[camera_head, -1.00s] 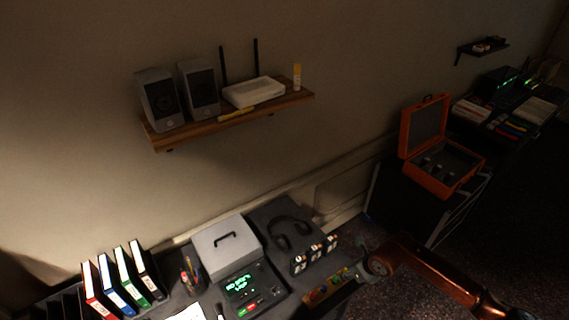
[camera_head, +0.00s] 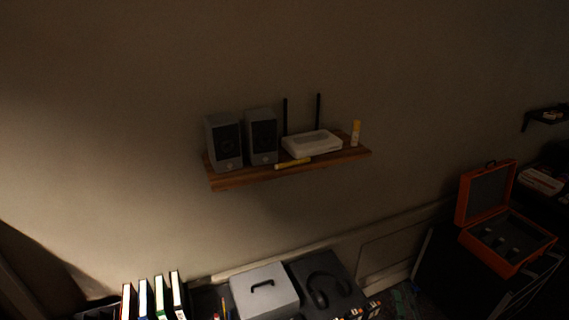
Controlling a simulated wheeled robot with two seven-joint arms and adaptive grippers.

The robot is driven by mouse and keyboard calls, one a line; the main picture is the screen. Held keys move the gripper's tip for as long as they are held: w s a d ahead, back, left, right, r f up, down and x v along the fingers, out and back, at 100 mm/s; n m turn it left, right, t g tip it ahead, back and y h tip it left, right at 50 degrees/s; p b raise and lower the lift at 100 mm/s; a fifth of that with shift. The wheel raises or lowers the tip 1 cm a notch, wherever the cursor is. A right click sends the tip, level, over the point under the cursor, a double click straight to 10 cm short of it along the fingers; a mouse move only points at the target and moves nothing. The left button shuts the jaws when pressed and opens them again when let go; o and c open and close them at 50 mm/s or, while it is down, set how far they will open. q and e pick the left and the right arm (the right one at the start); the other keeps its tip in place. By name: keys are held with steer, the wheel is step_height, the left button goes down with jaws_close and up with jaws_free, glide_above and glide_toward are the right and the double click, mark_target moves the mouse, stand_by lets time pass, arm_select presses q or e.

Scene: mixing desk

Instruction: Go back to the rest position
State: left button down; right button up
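Neither of my grippers shows in the head view now, and no part of my arms can be made out. The desk's back part is at the bottom edge. On it are a grey box with a black handle (camera_head: 265,291), black headphones (camera_head: 327,287) and several upright binders (camera_head: 160,298). Small dark items with light and orange parts (camera_head: 372,309) are cut off at the bottom edge. The front of the desk is out of view.
A wooden wall shelf (camera_head: 235,181) holds two grey speakers (camera_head: 262,137), a white router (camera_head: 312,143), a yellow marker (camera_head: 293,163) and a small yellow-capped bottle (camera_head: 356,133). An open orange case (camera_head: 510,249) stands on a dark stand at right. The wall between is bare.

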steer(key=s+d+f+m+g+h, duration=0.2)
steer(key=s+d+f+m+g, duration=0.2)
steer(key=f, duration=0.3)
steer(key=s+d+f+m+g+h, duration=0.25)
steer(key=s+d+f+m, duration=0.25)
steer(key=f, duration=0.3)
steer(key=s+a+f+m+g+y, duration=0.2)
steer(key=s+a+f+g, duration=0.15)
steer(key=s+f, duration=0.45)
steer(key=s+a+f+m+g+y, duration=0.25)
steer(key=s+f+g, duration=0.3)
steer(key=s, duration=0.35)
steer(key=s+a+f+n+g+b, duration=0.1)
steer(key=s+f, duration=0.1)
steer(key=f, duration=1.5)
steer(key=s+a+f+n+b, duration=0.1)
steer(key=f, duration=1.6)
steer(key=s+f+g+b, duration=0.1)
steer(key=s+f, duration=1.7)
steer(key=shift+s+a+b, duration=0.2)
steer(key=shift+s+b, duration=0.15)
steer(key=shift+s, duration=0.05)
